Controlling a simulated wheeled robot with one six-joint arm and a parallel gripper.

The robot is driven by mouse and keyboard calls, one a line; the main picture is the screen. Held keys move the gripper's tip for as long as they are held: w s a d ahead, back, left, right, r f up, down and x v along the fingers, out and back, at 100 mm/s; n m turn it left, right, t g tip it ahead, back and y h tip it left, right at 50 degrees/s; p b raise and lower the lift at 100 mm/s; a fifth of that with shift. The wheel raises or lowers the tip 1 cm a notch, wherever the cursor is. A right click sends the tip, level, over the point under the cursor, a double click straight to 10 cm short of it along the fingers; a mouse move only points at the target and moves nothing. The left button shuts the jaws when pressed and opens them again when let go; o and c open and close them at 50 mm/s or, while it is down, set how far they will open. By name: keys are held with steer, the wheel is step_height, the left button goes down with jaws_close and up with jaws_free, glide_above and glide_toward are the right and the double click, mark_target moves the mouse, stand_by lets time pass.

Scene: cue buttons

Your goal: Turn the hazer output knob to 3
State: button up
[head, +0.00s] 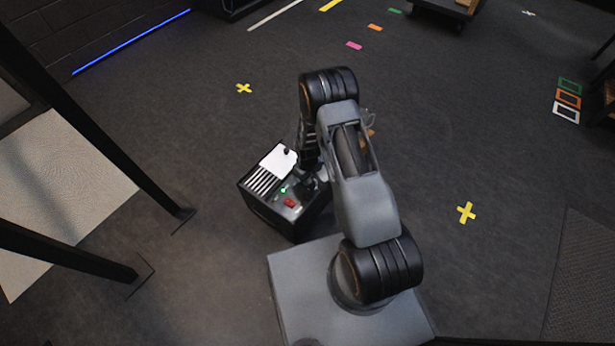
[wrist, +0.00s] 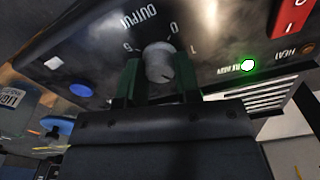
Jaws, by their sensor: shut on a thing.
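The hazer (head: 262,209) is a black box on the floor left of my base in the head view, with a vented top and a red switch. In the wrist view its output knob (wrist: 160,61) is a small grey round knob beside the word OUTPUT, with the marks 5 and 0 readable around it. My gripper (wrist: 160,75) has one dark green finger on each side of the knob and is shut on it. Which mark the knob points to cannot be told. In the head view my arm hides the knob.
On the hazer panel are a glowing green light (wrist: 248,65), a red switch (wrist: 291,14), an orange HEAT lamp (wrist: 308,48) and a blue button (wrist: 81,90). Black stand legs (head: 120,150) are at the left.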

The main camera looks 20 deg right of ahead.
steer(key=m, duration=0.5)
steer(key=shift+m, duration=0.3)
steer(key=m, duration=0.5)
steer(key=shift+m, duration=0.3)
steer(key=o, duration=0.9)
step_height(320, 180, up, 14)
steer(key=p, duration=0.4)
steer(key=shift+f+p, duration=0.1)
steer(key=shift+p, duration=0.25)
